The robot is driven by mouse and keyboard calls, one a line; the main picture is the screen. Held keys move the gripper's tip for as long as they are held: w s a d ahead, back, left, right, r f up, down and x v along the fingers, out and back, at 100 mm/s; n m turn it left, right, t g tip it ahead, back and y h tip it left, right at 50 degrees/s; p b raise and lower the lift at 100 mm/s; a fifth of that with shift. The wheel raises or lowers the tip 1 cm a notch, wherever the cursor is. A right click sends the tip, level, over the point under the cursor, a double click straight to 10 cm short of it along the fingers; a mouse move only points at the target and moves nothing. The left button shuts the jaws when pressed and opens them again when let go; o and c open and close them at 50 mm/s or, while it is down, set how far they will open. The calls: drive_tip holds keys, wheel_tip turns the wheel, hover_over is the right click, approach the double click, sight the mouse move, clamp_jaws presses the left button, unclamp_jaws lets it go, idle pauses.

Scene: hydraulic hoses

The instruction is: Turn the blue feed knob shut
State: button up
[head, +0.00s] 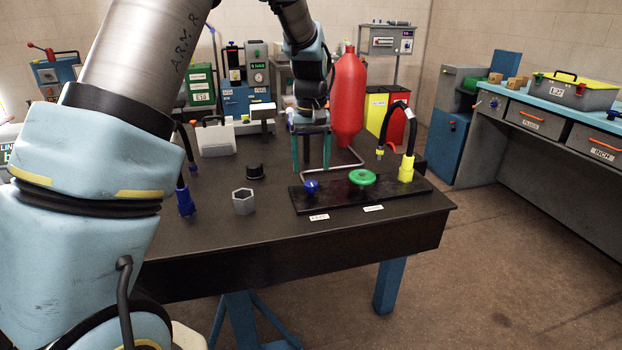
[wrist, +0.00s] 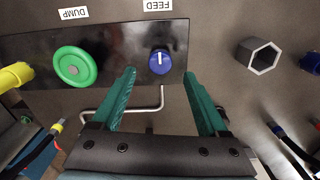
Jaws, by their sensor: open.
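The blue feed knob (head: 311,187) sits at the left end of a black panel (head: 335,196) on the table. In the wrist view the knob (wrist: 160,62) shows from above with a white mark on it, below the FEED label (wrist: 166,5). My gripper (wrist: 160,88) is open, its two green fingers pointing toward the knob, one to each side and short of it. In the head view my gripper (head: 310,155) hangs behind the knob, above the table. Nothing is between the fingers except a view of the panel and a bent metal rod.
A green handwheel (head: 362,177) stands right of the knob, with a yellow hose fitting (head: 406,168) beyond it. The bent metal rod (head: 345,165) lies behind the panel. A grey hex nut (head: 243,202), black cap (head: 254,172) and blue hose fitting (head: 185,200) are to the left. A red cylinder (head: 347,100) stands behind.

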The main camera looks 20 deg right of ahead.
sight(311, 183)
wheel_tip(311, 183, up, 6)
drive_tip(key=shift+f+b, duration=0.2)
drive_tip(key=shift+b, duration=0.15)
drive_tip(key=a+f, duration=0.1)
drive_tip(key=a, duration=1)
drive_tip(key=s+a+f, duration=0.1)
drive_tip(key=s+a, duration=0.3)
drive_tip(key=a, duration=0.3)
drive_tip(key=s+a+f+n+t, duration=0.1)
drive_tip(key=s+a+f, duration=0.1)
drive_tip(key=s+a, duration=0.2)
drive_tip(key=s+a+f, duration=0.2)
drive_tip(key=s+a, duration=0.2)
drive_tip(key=a, duration=0.6)
drive_tip(key=shift+f+n+t, duration=0.25)
drive_tip(key=shift+n+t, duration=0.05)
drive_tip(key=shift+n, duration=0.1)
drive_tip(key=shift+o, duration=0.2)
drive_tip(key=shift+w, duration=0.1)
